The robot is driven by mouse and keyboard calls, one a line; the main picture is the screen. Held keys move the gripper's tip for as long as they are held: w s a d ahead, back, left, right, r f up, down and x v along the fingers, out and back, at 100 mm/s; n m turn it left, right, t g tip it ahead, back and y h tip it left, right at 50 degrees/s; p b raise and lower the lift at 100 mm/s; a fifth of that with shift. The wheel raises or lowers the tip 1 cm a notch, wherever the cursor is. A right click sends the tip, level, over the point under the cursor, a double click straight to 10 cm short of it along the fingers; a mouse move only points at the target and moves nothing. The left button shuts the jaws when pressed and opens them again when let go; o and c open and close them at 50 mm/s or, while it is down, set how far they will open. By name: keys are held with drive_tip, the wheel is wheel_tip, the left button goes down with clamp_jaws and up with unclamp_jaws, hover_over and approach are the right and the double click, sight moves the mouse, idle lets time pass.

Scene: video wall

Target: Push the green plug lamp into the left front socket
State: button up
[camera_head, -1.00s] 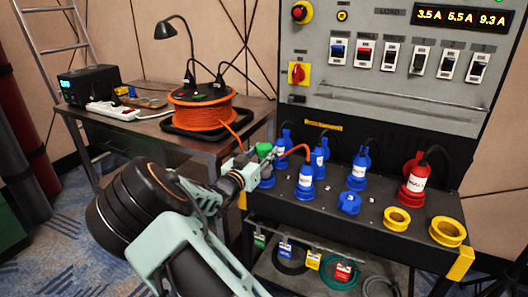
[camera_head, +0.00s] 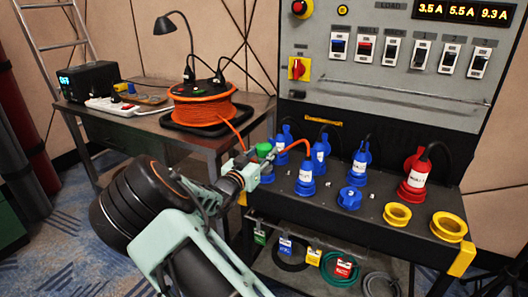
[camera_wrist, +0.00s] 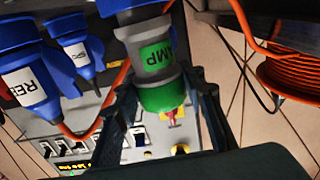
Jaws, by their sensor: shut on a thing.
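The green plug lamp (camera_head: 264,149) stands at the left front of the black bench. In the wrist view its grey body with a green "LAMP" label (camera_wrist: 158,62) is between my two dark fingers. My gripper (camera_head: 250,164) is shut on it, and it also shows in the wrist view (camera_wrist: 165,98). The blue left front socket (camera_head: 267,177) is directly at the plug's lower end, and its blue collar shows at the top of the wrist view (camera_wrist: 132,8). The plug is lined up with it. How deep the plug sits is hidden.
More blue plugs, a red plug (camera_head: 416,180) and yellow rings (camera_head: 397,216) occupy the bench. An orange cable reel (camera_head: 200,108) is on the table at left.

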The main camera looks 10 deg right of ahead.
drive_tip(key=shift+f, duration=0.3)
drive_tip(key=o, duration=1.4)
drive_tip(key=shift+c, duration=0.2)
drive_tip(key=shift+o, duration=0.5)
drive_tip(key=o, duration=0.3)
drive_tip(key=shift+r, duration=0.1)
drive_tip(key=shift+r+p, duration=2.25)
drive_tip(key=shift+r, duration=0.75)
